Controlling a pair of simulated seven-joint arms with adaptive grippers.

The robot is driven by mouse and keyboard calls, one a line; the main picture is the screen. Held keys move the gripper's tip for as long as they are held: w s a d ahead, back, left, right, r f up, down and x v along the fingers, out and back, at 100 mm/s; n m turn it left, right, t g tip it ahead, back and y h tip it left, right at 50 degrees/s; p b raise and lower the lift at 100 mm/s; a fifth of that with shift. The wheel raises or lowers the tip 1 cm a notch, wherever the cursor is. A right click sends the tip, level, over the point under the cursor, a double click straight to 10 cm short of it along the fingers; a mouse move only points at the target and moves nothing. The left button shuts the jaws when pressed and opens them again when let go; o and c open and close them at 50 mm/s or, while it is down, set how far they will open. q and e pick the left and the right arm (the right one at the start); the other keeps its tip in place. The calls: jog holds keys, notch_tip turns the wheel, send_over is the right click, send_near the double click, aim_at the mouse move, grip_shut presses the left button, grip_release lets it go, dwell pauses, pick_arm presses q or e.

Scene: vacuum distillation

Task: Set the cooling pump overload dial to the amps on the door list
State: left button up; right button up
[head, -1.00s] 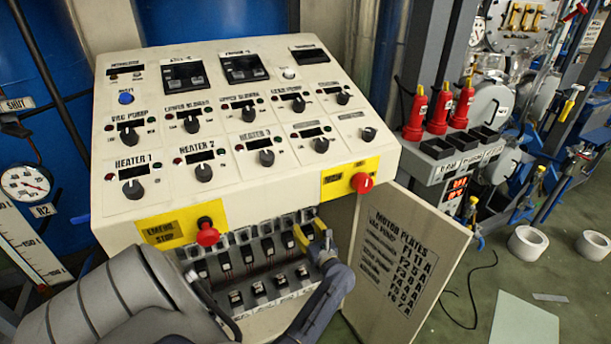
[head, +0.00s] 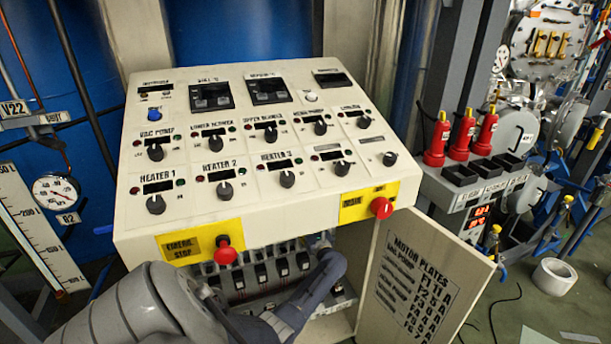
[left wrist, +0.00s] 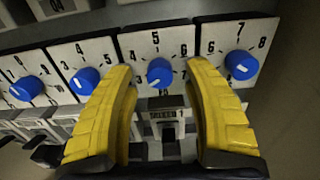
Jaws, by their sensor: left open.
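In the left wrist view, my left gripper (left wrist: 162,78) is open, its yellow fingers on either side of a blue dial (left wrist: 159,71) with a scale showing 4, 5 and 6. I cannot tell whether they touch it. The dial's white mark points down and left; the label below is too blurred to read surely. Another blue dial (left wrist: 241,65), with 6, 7 and 8, sits to the right; more sit to the left. My left gripper's fingertips are hidden there.
The sloped control panel (head: 255,212) overhangs the open cabinet, with red stop buttons (head: 225,252) and (head: 382,208) on its front edge. The open cabinet door (head: 455,255) stands close to the right of my left arm. Black breakers (head: 261,273) line the cabinet.

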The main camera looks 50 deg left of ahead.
pick_arm(q)
jog(key=shift+x, duration=1.05)
jog(key=shift+o, duration=0.2)
grip_shut()
